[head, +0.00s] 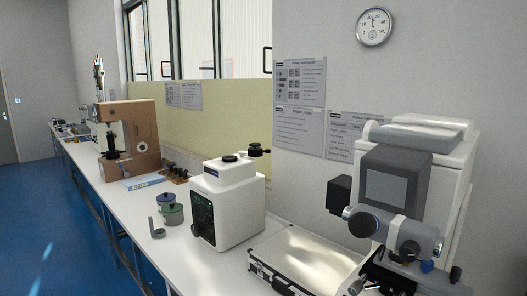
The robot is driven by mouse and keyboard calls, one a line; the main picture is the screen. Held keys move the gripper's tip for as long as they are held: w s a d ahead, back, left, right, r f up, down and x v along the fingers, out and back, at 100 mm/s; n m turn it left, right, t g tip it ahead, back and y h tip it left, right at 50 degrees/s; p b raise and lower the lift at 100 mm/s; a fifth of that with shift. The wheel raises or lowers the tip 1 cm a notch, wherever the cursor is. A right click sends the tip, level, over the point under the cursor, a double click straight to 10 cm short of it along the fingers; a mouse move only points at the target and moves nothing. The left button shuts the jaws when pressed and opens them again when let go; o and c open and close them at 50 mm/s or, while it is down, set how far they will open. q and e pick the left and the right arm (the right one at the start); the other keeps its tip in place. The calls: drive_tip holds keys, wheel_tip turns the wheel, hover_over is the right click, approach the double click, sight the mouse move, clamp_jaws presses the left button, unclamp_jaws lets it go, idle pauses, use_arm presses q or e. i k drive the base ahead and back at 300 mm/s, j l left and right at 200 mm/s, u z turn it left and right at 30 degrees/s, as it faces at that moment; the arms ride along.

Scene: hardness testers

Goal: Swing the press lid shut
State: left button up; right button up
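A white box-shaped press (225,200) stands on the bench in the middle of the head view. It has a dark control panel on its front left face. A round black part sits on its top. The black lid (256,149) appears to be on a post at the back right of the top, off to the side of the middle. Its exact joint is too small to make out. Neither of my grippers is in view.
A large grey and white tester (398,180) stands at the right. A brown tester (130,138) stands farther back.

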sight(258, 153)
drive_tip(key=i+j, duration=0.75)
drive_tip(key=j, duration=0.3)
drive_tip(key=i+j+z, duration=0.1)
drive_tip(key=i+j, duration=0.3)
drive_tip(key=j, duration=0.1)
